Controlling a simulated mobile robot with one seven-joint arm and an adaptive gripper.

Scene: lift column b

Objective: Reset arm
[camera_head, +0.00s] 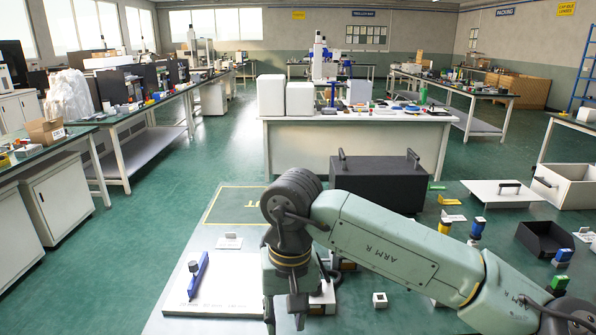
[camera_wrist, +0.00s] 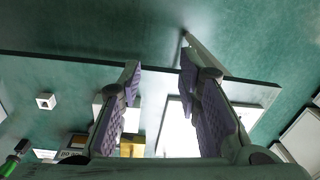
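My pale green arm (camera_head: 385,250), marked "ARM R", reaches in from the lower right and bends down at its dark joint in the head view. My gripper (camera_head: 285,322) hangs at the bottom edge, partly cut off, above the light work surface. In the wrist view my gripper (camera_wrist: 160,72) shows two fingers with purple pads, spread apart with nothing held between them. The white board (camera_wrist: 180,132) shows beyond the gap, below the fingers.
A dark box with handles (camera_head: 378,184) stands behind my arm. A small white cube (camera_head: 380,300) sits to the right. Green floor (camera_head: 150,240) is clear at left.

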